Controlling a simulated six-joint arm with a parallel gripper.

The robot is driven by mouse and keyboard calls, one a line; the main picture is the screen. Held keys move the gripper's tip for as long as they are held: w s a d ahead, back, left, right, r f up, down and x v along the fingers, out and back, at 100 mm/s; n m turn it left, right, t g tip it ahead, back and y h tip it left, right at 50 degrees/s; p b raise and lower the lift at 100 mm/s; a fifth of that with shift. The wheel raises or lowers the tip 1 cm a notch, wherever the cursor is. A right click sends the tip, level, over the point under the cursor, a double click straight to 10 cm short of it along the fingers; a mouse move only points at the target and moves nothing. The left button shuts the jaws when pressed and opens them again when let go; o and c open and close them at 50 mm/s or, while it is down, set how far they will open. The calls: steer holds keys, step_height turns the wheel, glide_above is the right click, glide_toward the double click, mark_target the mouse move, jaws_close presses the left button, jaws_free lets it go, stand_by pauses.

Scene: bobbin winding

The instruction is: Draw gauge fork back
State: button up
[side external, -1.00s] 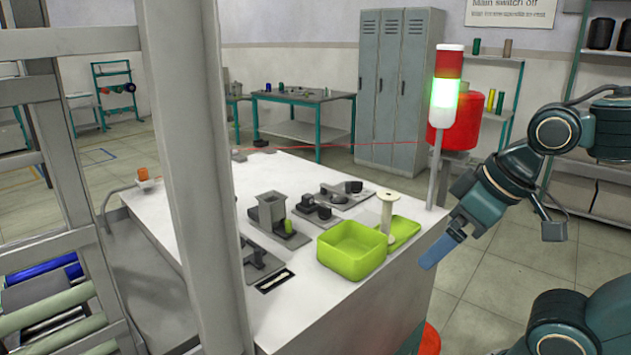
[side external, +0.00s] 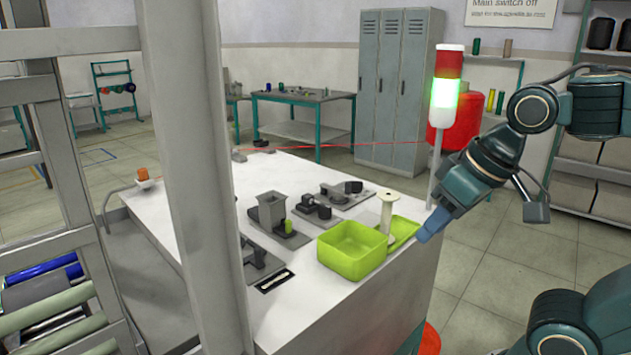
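My gripper (side external: 434,226), with blue fingers, hangs at the table's right edge, beside the green tray and the pale spool. It points down and left. I cannot tell whether its fingers are apart, and I see nothing held in it. No part stands out clearly as the gauge fork. A small dark plate with a pale strip (side external: 274,282) lies near the table's front, left of the green bin. Dark fixtures (side external: 258,262) stand just behind it. A grey block-shaped holder (side external: 271,208) and a flat plate with dark parts (side external: 345,195) stand farther back.
A lime green bin (side external: 352,262) sits on the white table (side external: 310,310), with a pale spool (side external: 389,212) at a green tray (side external: 404,230) beside it. A signal tower (side external: 442,100) is lit green behind my gripper. A grey post (side external: 190,150) hides the table's left part.

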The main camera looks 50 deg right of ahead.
steer(key=w+a+r+m+g, duration=0.1)
steer(key=w+a+r+m, duration=0.1)
steer(key=w+r+m, duration=0.3)
steer(key=m+g, duration=0.4)
steer(key=m, duration=0.8)
glide_above(257, 249)
steer(key=shift+f, duration=2)
steer(key=shift+f, duration=0.25)
steer(key=shift+f, duration=3.5)
steer(key=shift+c, duration=0.2)
